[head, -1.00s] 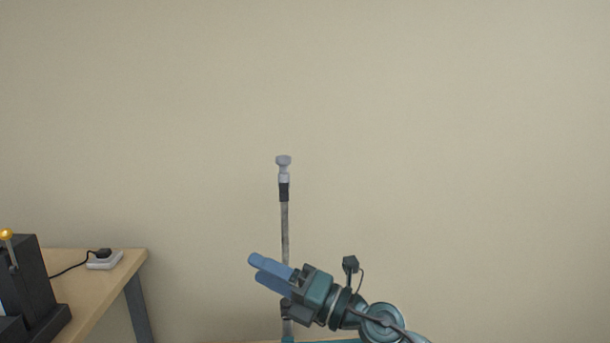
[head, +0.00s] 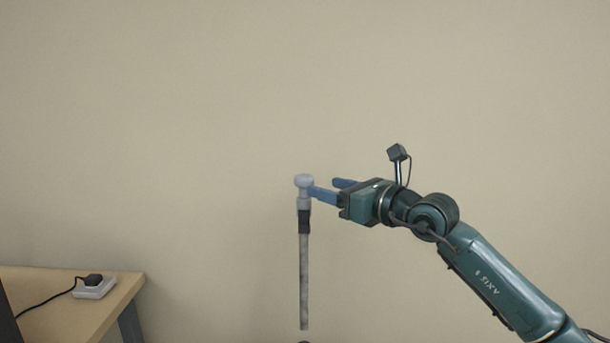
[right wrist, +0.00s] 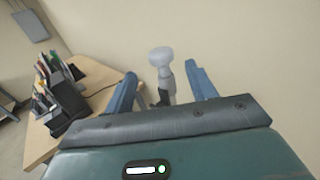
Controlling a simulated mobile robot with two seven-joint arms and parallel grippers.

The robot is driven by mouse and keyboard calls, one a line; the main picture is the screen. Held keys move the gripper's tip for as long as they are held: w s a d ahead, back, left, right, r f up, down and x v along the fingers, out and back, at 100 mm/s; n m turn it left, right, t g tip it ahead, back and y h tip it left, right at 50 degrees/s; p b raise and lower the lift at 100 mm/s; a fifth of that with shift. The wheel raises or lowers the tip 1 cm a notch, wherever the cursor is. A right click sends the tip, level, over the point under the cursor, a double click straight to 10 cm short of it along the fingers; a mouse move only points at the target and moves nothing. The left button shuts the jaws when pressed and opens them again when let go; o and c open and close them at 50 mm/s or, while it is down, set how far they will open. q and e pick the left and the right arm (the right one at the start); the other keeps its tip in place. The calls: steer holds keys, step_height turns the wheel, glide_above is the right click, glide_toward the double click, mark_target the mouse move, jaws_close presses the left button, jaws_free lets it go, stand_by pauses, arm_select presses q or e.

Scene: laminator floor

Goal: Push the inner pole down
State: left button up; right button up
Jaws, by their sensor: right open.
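The pole (head: 304,270) stands upright in front of the wall, with a pale grey knob (head: 303,181) on top and a black collar (head: 304,222) below the knob. My right gripper (head: 325,187) is open and level with the pole's top, its blue fingers pointing left at the neck under the knob. In the right wrist view the knob (right wrist: 161,57) appears between the two spread fingers (right wrist: 160,76). I cannot tell whether a finger touches the pole. My left gripper is not in view.
A wooden table (head: 110,308) stands at the lower left with a white power block (head: 94,287) and a black cable on it. In the right wrist view black equipment (right wrist: 68,105) stands on that table. The space above the knob is clear.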

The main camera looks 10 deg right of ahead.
mark_target(304, 182)
steer(key=p+x, duration=0.1)
steer(key=x, duration=0.7)
steer(key=shift+s+d, duration=0.1)
steer(key=shift+c, duration=0.2)
jaws_close()
steer(key=shift+f, duration=0.1)
